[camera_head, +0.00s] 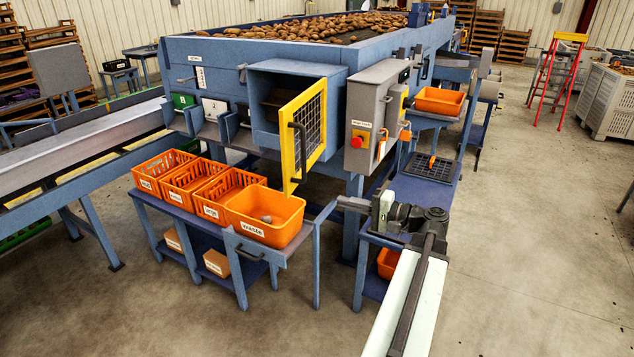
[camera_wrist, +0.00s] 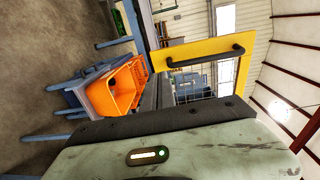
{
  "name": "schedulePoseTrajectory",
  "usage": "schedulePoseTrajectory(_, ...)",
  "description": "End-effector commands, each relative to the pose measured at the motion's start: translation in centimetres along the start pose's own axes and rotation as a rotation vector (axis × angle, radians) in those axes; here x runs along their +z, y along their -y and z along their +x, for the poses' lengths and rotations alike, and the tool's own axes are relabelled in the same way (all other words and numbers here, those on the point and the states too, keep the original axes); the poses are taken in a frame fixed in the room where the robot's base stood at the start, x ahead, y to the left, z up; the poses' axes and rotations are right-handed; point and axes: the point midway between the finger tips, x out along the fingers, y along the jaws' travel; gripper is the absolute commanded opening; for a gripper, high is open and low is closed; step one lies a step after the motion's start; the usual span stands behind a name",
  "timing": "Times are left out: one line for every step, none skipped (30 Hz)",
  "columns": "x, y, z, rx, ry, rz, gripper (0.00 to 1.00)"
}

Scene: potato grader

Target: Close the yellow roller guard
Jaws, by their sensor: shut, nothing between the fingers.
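The yellow roller guard (camera_head: 285,135) is a yellow frame with dark mesh, on a blue housing (camera_head: 298,69) at the grader's end. It stands swung out, with the dark opening (camera_head: 270,97) showing at its left. Its dark bar handle (camera_head: 301,150) is on the left, outer side. In the wrist view the guard (camera_wrist: 232,74) and its handle (camera_wrist: 205,57) appear turned sideways, beyond the fingers. My gripper (camera_head: 340,203) is shut and empty, below and right of the guard, apart from it. Its fingers also show in the wrist view (camera_wrist: 151,92).
An orange bin (camera_head: 262,226) and several orange crates (camera_head: 190,188) stand on a blue bench left of my gripper. A grey control box (camera_head: 362,115) with a red button is right of the guard. Open floor (camera_head: 530,220) lies to the right.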

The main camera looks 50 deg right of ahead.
Motion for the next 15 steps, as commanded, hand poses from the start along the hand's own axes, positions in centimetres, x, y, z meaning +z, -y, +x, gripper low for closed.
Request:
schedulePoseTrajectory(-0.8,0.7,-1.7,-0.03,-0.029,0.002,0.0)
schedulePoseTrajectory(-1.1,1.0,-2.3,-0.044,-0.041,0.002,0.0)
schedulePoseTrajectory(-1.3,1.3,-2.9,-0.057,-0.05,0.002,0.0)
schedulePoseTrajectory(-1.4,1.4,-3.1,-0.062,-0.054,0.002,0.0)
schedulePoseTrajectory(-1.4,1.5,-3.2,-0.065,-0.056,0.003,0.0)
schedulePoseTrajectory(-1.5,1.5,-3.3,-0.067,-0.057,0.003,0.0)
schedulePoseTrajectory(-1.4,1.5,-3.2,-0.067,-0.057,0.003,0.0)
schedulePoseTrajectory(-1.4,1.5,-3.1,-0.066,-0.056,0.003,0.0)
schedulePoseTrajectory(-1.4,1.5,-2.8,-0.066,-0.055,0.003,0.0)
schedulePoseTrajectory(-1.4,1.5,-2.5,-0.066,-0.054,0.003,0.0)
schedulePoseTrajectory(-1.4,1.5,-2.2,-0.065,-0.053,0.003,0.0)
schedulePoseTrajectory(-1.5,1.6,-1.6,-0.065,-0.053,0.003,0.0)
schedulePoseTrajectory(-1.5,1.6,-1.1,-0.065,-0.053,0.003,0.0)
schedulePoseTrajectory(-1.5,1.6,-0.4,-0.065,-0.052,0.003,0.0)
schedulePoseTrajectory(-1.6,1.7,0.4,-0.065,-0.052,0.003,0.0)
